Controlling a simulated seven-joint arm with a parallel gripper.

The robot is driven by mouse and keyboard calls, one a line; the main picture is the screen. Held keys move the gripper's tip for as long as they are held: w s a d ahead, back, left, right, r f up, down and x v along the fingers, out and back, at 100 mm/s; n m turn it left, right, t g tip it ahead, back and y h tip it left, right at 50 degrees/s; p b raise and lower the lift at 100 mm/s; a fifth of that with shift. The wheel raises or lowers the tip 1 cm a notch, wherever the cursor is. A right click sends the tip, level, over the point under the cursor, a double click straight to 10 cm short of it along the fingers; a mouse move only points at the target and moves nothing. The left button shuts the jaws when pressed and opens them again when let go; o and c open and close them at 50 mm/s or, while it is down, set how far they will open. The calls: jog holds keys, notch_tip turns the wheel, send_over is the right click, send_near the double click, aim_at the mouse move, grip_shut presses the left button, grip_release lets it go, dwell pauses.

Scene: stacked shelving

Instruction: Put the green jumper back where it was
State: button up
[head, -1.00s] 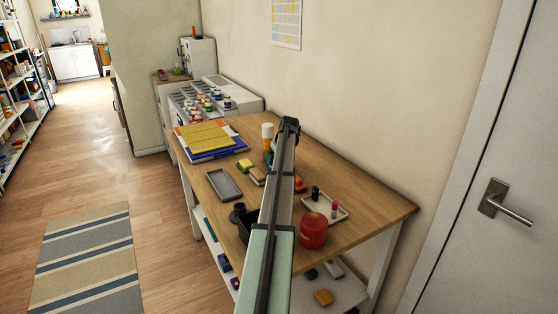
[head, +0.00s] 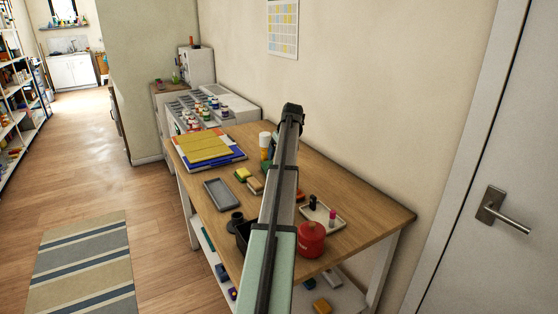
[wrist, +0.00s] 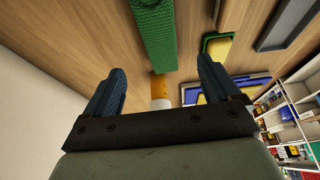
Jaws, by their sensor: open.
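A long green piece with a bumpy, knit-like surface (wrist: 154,35), which looks like the green jumper, lies over the wooden table in the wrist view. Its upper end runs out of the picture. Nothing is held. In the head view, my gripper (head: 292,110) is seen from behind, above the table.
The wooden table (head: 365,203) holds a grey tray (head: 221,194), a red canister (head: 311,240), a small pale tray (head: 336,222), a yellow-green sponge (head: 242,174) and a white-capped bottle (head: 265,140). A wall stands behind, and a door (head: 490,150) is at the right.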

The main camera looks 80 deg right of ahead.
jog(key=shift+v, duration=0.95)
